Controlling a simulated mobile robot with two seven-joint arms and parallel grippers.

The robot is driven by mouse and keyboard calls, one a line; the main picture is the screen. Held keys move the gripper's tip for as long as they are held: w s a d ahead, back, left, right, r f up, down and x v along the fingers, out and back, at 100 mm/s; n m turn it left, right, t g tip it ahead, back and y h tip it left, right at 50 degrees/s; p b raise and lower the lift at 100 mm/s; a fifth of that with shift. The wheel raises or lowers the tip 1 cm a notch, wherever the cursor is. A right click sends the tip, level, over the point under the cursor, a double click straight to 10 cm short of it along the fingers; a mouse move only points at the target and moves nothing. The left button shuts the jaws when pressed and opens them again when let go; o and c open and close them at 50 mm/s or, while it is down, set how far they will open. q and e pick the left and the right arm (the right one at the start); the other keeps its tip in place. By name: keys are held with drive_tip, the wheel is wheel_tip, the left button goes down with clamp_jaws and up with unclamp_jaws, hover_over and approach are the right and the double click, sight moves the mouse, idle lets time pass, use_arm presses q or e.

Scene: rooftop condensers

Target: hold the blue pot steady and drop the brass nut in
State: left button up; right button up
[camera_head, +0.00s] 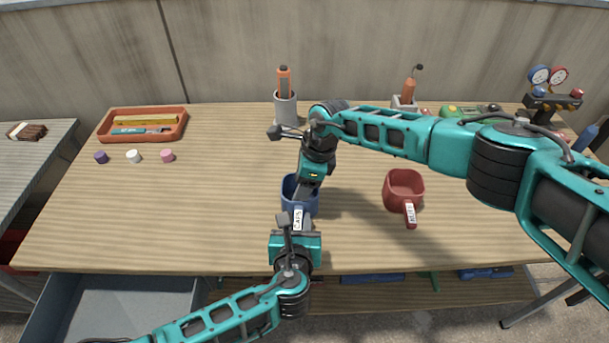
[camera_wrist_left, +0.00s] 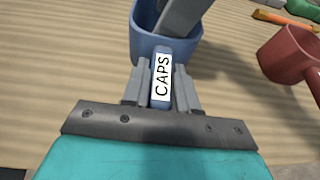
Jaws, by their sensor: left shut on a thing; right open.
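The blue pot (camera_head: 288,203) stands on the wooden bench, its handle towards me with a white label reading CAPS. My left gripper (camera_head: 298,230) is shut on this handle. In the left wrist view the fingers (camera_wrist_left: 160,92) sit on both sides of the handle, below the blue pot (camera_wrist_left: 165,50). My right gripper (camera_head: 303,191) comes down from above with its tip inside the pot's opening, and it is open. A grey finger of it also shows inside the pot in the left wrist view (camera_wrist_left: 182,14). I see no brass nut; the pot's floor is hidden.
A red pot (camera_head: 404,200) with a labelled handle stands to the right. Purple (camera_head: 101,157), white (camera_head: 134,156) and pink (camera_head: 167,155) caps lie left, before an orange tray (camera_head: 113,137). A grey cup (camera_head: 286,109) and gauges (camera_head: 540,76) stand at the back.

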drive_tip(key=v, duration=1.2)
use_arm(q)
drive_tip(key=o, duration=1.4)
drive_tip(key=shift+c, duration=0.2)
drive_tip(key=v, duration=0.9)
drive_tip(key=shift+s, duration=0.1)
use_arm(e)
drive_tip(key=shift+s+f, duration=0.1)
